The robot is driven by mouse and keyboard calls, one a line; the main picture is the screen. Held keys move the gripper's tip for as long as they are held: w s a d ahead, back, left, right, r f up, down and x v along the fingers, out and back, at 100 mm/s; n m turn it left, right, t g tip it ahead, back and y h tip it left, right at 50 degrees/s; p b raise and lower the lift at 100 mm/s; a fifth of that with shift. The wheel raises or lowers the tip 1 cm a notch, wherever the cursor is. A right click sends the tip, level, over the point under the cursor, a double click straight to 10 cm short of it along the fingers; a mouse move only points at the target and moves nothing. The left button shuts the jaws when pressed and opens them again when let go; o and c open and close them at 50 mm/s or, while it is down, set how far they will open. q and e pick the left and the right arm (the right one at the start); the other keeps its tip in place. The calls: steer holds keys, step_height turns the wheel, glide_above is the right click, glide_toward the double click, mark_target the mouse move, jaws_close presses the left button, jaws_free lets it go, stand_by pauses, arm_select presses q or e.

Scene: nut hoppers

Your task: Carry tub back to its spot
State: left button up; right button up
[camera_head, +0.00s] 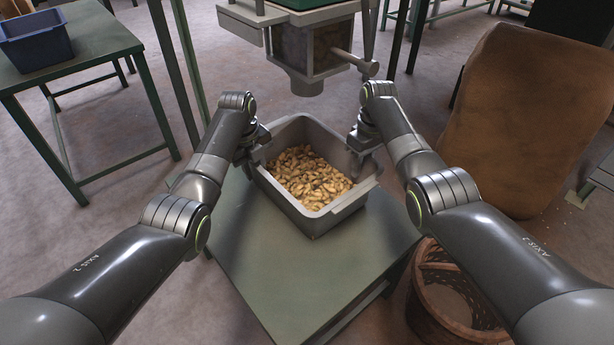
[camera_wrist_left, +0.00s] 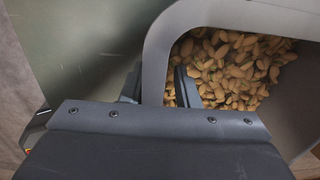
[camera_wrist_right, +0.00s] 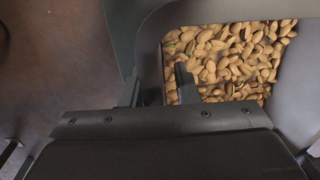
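My left gripper (camera_head: 254,154) is at the tub's left wall, one finger outside and one inside, shut on the rim; the left wrist view shows this rim (camera_wrist_left: 155,62). My right gripper (camera_head: 360,152) is at the right wall in the same way, shut on the rim (camera_wrist_right: 150,65). The fingertips are partly hidden by the gripper bodies.
A hopper with a spout (camera_head: 306,82) hangs just behind the tub. A blue bin (camera_head: 38,42) sits on another green table (camera_head: 90,45). The front of the near table is clear.

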arm_select(q)
steer(key=shift+c, duration=0.5)
arm_select(e)
steer(key=shift+c, duration=0.5)
arm_select(q)
steer(key=shift+d, duration=0.1)
jaws_close()
arm_select(e)
steer(key=shift+a, duration=0.1)
jaws_close()
